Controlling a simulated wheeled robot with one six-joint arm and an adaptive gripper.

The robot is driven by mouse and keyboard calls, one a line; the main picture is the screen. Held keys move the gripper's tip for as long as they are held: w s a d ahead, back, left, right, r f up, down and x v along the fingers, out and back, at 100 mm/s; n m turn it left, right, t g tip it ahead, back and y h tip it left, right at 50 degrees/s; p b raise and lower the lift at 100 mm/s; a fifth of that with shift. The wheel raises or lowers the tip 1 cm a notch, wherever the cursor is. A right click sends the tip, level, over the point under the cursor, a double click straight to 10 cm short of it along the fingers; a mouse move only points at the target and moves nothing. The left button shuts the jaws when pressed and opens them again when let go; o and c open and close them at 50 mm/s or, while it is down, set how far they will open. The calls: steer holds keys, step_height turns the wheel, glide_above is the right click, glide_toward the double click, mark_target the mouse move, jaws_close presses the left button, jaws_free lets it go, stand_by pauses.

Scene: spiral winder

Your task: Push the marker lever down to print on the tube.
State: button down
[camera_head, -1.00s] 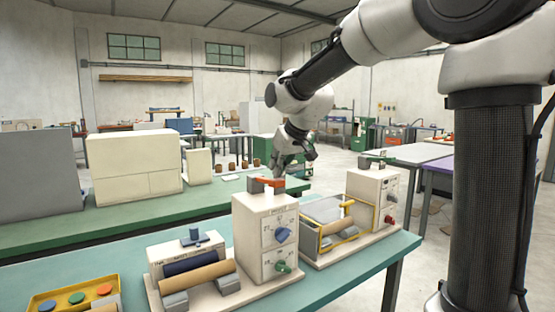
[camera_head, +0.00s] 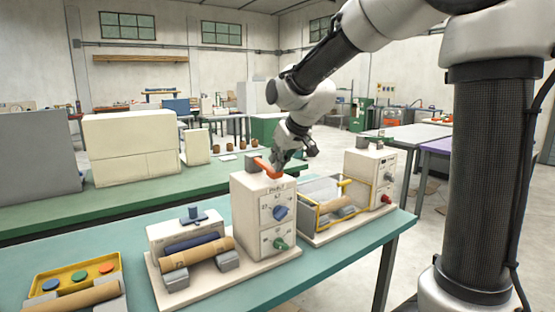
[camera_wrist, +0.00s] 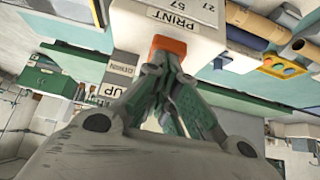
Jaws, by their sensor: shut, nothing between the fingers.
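The marker lever (camera_head: 266,167) is an orange bar on top of the white box (camera_head: 250,205) with a blue and a green knob. It slopes down towards the right. My gripper (camera_head: 276,163) is shut and empty, with its fingertips at the lever. In the wrist view the fingertips (camera_wrist: 163,62) meet or nearly meet the orange lever end (camera_wrist: 168,46), beside the PRINT label (camera_wrist: 166,19). Whether they touch is unclear. A brown tube (camera_head: 197,253) lies on the white-based unit left of the box.
A yellow tray (camera_head: 75,275) with coloured buttons is at the left. A unit with a yellow guard frame (camera_head: 345,205) and a white box (camera_head: 371,165) stand close on the right. The green bench (camera_head: 100,208) lies behind. The table's front right edge is clear.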

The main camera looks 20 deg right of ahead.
steer(key=v, duration=1.3)
steer(key=shift+s, duration=0.25)
steer(key=shift+d+f, duration=0.1)
steer(key=shift+f, duration=0.05)
steer(key=s+d+f+m+g, duration=0.1)
steer(key=s+d+f, duration=0.2)
steer(key=s, duration=0.5)
steer(key=s+d+f+m+g+h, duration=0.1)
steer(key=s+d+f, duration=0.3)
steer(key=s, duration=0.4)
steer(key=s+d+f+m+g+h, duration=0.1)
steer(key=s+d+f, duration=0.3)
steer(key=s, duration=0.5)
steer(key=shift+d+f+m, duration=0.25)
steer(key=shift+f+m, duration=0.05)
steer(key=shift+f, duration=0.5)
